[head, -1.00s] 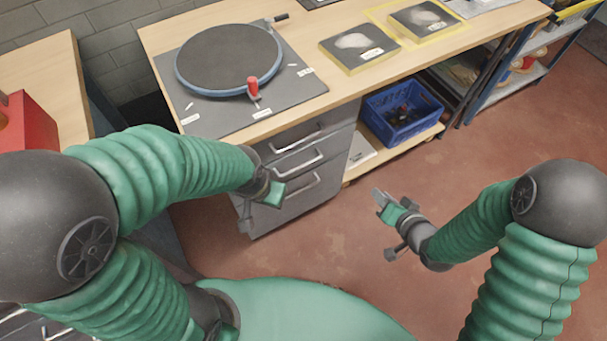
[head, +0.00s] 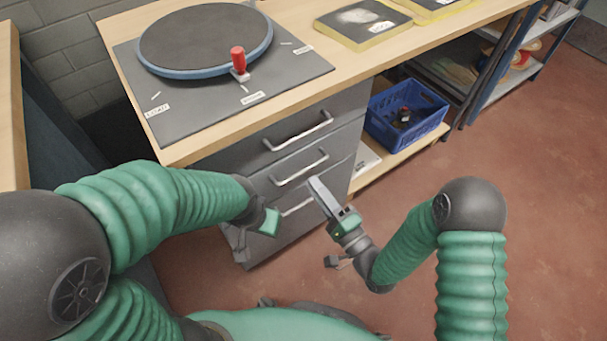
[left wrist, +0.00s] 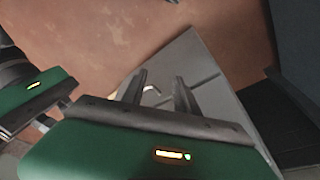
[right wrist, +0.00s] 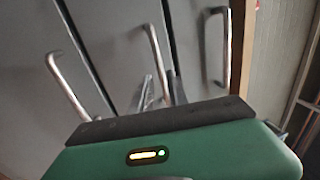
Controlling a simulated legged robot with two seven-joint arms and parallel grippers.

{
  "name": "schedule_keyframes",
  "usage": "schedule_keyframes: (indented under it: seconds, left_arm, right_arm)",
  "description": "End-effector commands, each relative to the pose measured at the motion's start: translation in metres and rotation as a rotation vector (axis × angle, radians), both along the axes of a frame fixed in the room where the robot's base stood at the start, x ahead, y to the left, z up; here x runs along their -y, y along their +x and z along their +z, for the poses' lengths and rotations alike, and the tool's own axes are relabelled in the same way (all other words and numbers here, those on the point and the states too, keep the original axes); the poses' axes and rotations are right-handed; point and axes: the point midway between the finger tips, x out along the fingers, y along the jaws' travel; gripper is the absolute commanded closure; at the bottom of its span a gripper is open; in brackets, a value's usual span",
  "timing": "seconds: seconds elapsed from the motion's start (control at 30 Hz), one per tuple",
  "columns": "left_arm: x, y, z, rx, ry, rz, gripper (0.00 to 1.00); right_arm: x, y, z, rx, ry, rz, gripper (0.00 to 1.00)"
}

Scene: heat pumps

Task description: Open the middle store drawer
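The grey store unit has three shut drawers under the bench. The middle drawer (head: 285,178) has a silver bar handle (head: 302,168), which also shows as the middle of three handles in the right wrist view (right wrist: 154,55). My right gripper (head: 318,188) is just in front of the drawer fronts, near the middle handle. Its fingers (right wrist: 160,88) are apart, with the middle handle's lower end seen between them; whether they touch is unclear. My left gripper (head: 272,222) is low by the bottom drawer. Its fingers (left wrist: 160,88) are apart and empty in the left wrist view.
The top drawer handle (head: 298,130) is above and the bottom handle (head: 298,206) below. A blue crate (head: 405,115) stands on the low shelf to the right. A turntable with a red knob (head: 238,60) is on the bench. The red floor at right is clear.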

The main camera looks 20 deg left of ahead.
Motion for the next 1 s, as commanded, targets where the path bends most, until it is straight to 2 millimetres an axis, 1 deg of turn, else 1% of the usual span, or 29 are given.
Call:
schedule_keyframes:
  seconds: [0.03, 0.1, 0.2, 0.3, 0.57, 0.6, 0.73, 0.77, 1.0]
  left_arm:
    - [0.000, 0.000, -0.008, 0.000, 0.000, 0.000, 0.64]
    - [0.000, 0.000, -0.012, 0.000, 0.000, 0.000, 0.64]
    - [0.000, 0.000, -0.017, 0.000, 0.000, 0.000, 0.64]
    - [0.000, 0.000, -0.019, 0.000, 0.000, 0.000, 0.64]
    - [0.000, 0.000, -0.018, 0.000, 0.000, 0.000, 0.64]
    - [0.000, 0.000, -0.018, 0.000, 0.000, 0.000, 0.64]
    - [0.000, 0.000, -0.018, 0.000, 0.000, 0.000, 0.64]
    - [0.000, 0.000, -0.018, 0.000, 0.000, 0.000, 0.64]
    - [0.000, 0.000, -0.018, 0.000, 0.000, 0.000, 0.64]
  right_arm:
    - [-0.011, 0.007, 0.000, 0.007, 0.001, 0.003, 0.80]
    - [-0.022, 0.016, 0.003, 0.006, 0.002, 0.002, 0.80]
    - [-0.035, 0.027, 0.006, 0.004, 0.000, 0.001, 0.80]
    - [-0.042, 0.033, 0.009, 0.002, -0.001, 0.001, 0.80]
    - [-0.044, 0.035, 0.011, -0.001, -0.001, 0.000, 0.80]
    - [-0.044, 0.035, 0.011, 0.000, -0.001, 0.000, 0.82]
    - [-0.044, 0.035, 0.011, 0.000, -0.001, 0.000, 0.99]
    - [-0.044, 0.035, 0.011, 0.000, -0.002, 0.000, 1.00]
    - [-0.044, 0.035, 0.010, -0.002, -0.004, 0.000, 1.00]
